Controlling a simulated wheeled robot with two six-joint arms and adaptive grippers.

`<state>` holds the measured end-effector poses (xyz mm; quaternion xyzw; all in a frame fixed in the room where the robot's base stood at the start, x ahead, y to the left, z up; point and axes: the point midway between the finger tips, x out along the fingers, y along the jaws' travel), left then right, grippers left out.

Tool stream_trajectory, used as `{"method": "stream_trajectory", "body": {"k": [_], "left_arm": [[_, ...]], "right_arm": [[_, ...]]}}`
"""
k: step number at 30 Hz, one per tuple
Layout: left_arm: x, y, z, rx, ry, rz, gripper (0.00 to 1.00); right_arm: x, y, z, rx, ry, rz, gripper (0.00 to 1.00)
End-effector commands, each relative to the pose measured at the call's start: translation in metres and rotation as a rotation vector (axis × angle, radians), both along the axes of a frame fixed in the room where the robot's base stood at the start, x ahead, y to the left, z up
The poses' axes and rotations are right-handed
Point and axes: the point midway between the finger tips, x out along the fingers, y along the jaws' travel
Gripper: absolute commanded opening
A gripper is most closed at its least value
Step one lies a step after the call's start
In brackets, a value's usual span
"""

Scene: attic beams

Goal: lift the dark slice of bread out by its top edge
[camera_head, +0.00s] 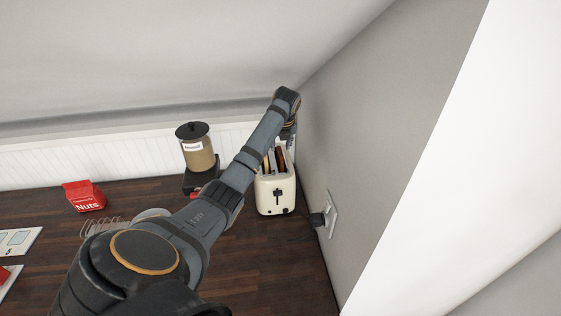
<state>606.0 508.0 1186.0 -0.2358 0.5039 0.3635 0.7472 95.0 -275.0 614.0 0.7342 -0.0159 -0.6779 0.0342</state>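A cream toaster (275,197) with a black lever on its front stands on the dark wooden counter by the right wall. Two slices stand upright in its slots: a lighter slice (267,163) on the left and a dark brown slice of bread (281,159) on the right. My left arm reaches over from the lower left, and its wrist bends down behind the toaster's top. My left gripper (289,142) is small and mostly hidden at the far end of the slots, near the dark slice. Its fingers and any contact cannot be made out. My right gripper is not in view.
A jar with a black lid (199,153) stands on a dark base left of the toaster. A wall socket with a plug (329,214) is on the close right wall. White cards (17,243) lie at the left edge.

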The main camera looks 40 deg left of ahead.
Motion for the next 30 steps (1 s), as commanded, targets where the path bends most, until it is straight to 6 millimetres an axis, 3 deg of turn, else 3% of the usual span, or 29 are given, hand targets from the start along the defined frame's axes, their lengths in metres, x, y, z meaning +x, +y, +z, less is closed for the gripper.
{"method": "stream_trajectory", "body": {"k": [3,6,11,17,26,30], "left_arm": [[0.001,0.002,-0.008,-0.002,0.006,0.000,0.39],[0.005,0.005,-0.024,-0.003,0.006,0.001,0.39],[0.011,0.011,-0.046,-0.001,0.002,-0.001,0.39],[0.011,0.012,-0.050,0.000,0.000,-0.001,0.39],[0.011,0.012,-0.049,0.001,0.001,-0.001,0.02],[0.011,0.012,-0.049,0.001,0.001,-0.001,0.00]], "right_arm": [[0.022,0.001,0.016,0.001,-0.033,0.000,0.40],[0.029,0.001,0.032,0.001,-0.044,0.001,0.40],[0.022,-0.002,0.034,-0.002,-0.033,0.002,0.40],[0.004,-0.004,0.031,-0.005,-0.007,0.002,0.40],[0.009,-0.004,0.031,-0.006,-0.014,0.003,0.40],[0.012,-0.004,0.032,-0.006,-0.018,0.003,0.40]]}}
